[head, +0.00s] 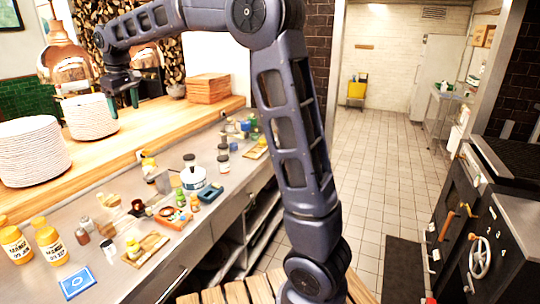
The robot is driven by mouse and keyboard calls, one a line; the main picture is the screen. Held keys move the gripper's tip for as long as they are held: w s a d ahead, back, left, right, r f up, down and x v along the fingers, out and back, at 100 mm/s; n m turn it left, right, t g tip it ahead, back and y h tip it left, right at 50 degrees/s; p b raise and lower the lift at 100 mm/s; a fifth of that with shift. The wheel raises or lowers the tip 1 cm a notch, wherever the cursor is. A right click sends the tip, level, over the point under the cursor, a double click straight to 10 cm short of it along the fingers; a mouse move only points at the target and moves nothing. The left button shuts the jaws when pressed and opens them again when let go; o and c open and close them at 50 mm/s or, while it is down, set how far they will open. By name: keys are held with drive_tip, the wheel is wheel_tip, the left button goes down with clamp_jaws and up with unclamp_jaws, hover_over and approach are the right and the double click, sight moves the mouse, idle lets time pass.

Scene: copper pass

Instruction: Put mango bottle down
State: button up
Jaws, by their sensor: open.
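Two orange mango bottles with yellow caps and white labels stand upright at the lower left of the steel counter. One mango bottle (15,244) is at the picture's left edge; the other mango bottle (50,245) is just right of it. My gripper (123,100) is open over the wooden shelf, beside the shorter plate stack and well away from the two mango bottles. I see nothing between its fingers.
A tall plate stack (32,152) and a shorter plate stack (88,117) stand on the wooden shelf (165,125). A blue card (77,283) lies before the mango bottles. Jars, small pots and trays crowd the counter's middle. The tiled floor (365,150) is clear.

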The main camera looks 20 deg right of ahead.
drive_tip(key=s+d+m+t, duration=0.1)
drive_tip(key=s+d+m, duration=0.35)
drive_tip(key=d, duration=0.95)
drive_tip(key=s+d+m+t, duration=0.1)
drive_tip(key=s+d, duration=0.6)
drive_tip(key=d, duration=0.7)
drive_tip(key=s+d+f+m, duration=0.2)
drive_tip(key=s+d+f, duration=0.3)
drive_tip(key=s+d, duration=0.2)
drive_tip(key=s+d+f+m, duration=0.3)
drive_tip(key=s+d+f, duration=0.3)
drive_tip(key=s, duration=0.4)
drive_tip(key=shift+s+d+f+t+h, duration=0.25)
drive_tip(key=shift+d+t+h, duration=0.15)
drive_tip(key=shift+d, duration=0.35)
drive_tip(key=shift+o, duration=0.5)
drive_tip(key=shift+m, duration=0.25)
